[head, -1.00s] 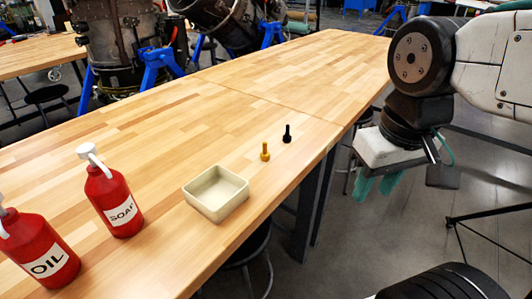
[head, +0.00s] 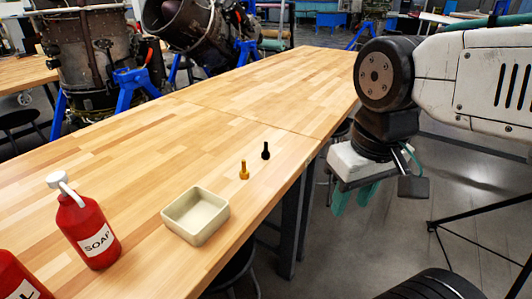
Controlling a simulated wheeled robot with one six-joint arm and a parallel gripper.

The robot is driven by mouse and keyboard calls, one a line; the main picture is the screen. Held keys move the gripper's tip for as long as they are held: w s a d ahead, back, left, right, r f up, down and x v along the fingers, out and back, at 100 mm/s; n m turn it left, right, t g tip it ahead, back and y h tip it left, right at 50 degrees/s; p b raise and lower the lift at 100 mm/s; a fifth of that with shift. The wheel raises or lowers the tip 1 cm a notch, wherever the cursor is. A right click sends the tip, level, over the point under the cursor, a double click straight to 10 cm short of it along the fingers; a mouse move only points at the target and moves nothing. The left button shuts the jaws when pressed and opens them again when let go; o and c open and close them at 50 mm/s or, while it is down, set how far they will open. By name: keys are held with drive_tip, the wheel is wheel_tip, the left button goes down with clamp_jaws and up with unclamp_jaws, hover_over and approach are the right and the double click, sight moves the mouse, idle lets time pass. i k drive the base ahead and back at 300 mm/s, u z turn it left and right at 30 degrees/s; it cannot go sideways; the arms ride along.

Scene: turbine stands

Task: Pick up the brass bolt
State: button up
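The brass bolt (head: 244,170) stands upright on the wooden table, near its right edge. A black bolt (head: 265,151) stands upright just behind it and to the right. My gripper (head: 353,198) hangs to the right of the table, past its edge, with its teal fingers pointing down. It is clear of both bolts. The two fingers show apart with a gap between them, and nothing is seen held there.
A cream square tray (head: 196,215) sits on the table (head: 190,130) in front of the brass bolt and looks empty. A red soap bottle (head: 88,228) and a partly cut-off red bottle (head: 22,278) stand at left. The table's far part is clear.

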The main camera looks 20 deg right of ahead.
sight(244, 174)
drive_tip(key=z, duration=0.55)
drive_tip(key=k, duration=1.3)
drive_tip(key=z, duration=0.05)
drive_tip(key=i, duration=0.55)
drive_tip(key=u, duration=0.55)
drive_tip(key=i, duration=1.15)
drive_tip(key=z, duration=0.5)
